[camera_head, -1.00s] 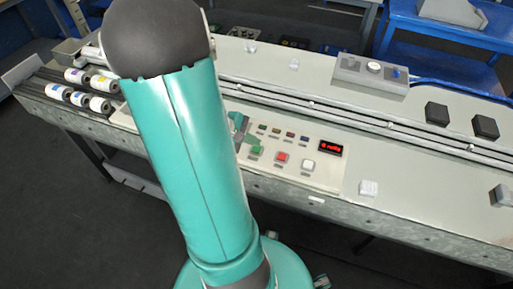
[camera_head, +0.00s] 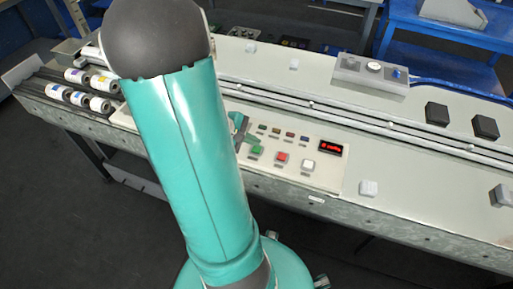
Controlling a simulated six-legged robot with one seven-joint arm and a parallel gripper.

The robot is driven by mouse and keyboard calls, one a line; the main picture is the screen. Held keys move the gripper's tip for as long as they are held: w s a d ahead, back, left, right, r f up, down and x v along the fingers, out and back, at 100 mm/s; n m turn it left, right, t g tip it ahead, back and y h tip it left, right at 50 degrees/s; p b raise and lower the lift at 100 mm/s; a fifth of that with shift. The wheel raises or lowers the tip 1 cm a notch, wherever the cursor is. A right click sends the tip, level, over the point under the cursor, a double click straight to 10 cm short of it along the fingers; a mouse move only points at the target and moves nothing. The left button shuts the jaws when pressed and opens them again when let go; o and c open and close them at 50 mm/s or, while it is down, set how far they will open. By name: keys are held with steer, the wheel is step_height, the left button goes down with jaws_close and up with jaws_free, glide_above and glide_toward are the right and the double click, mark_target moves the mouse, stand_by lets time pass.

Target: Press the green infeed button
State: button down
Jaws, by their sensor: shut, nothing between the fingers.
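The green infeed button (camera_head: 257,151) sits at the left of the lower button row on the cream control panel (camera_head: 325,178). A red button (camera_head: 282,157) and a white button (camera_head: 308,164) are to its right. My gripper (camera_head: 252,140) shows only in part, as a small grey and green shape past the right edge of my teal arm. It is shut and empty, just behind and left of the green button. I cannot tell whether it touches the button. The rest of my gripper is hidden behind my arm.
Small coloured buttons (camera_head: 290,134) and a red lit display (camera_head: 331,148) are on the panel's upper part. White rolls (camera_head: 90,90) lie at the left. A white block (camera_head: 369,188) is right of the panel.

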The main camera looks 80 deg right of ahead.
steer(key=shift+f, duration=0.45)
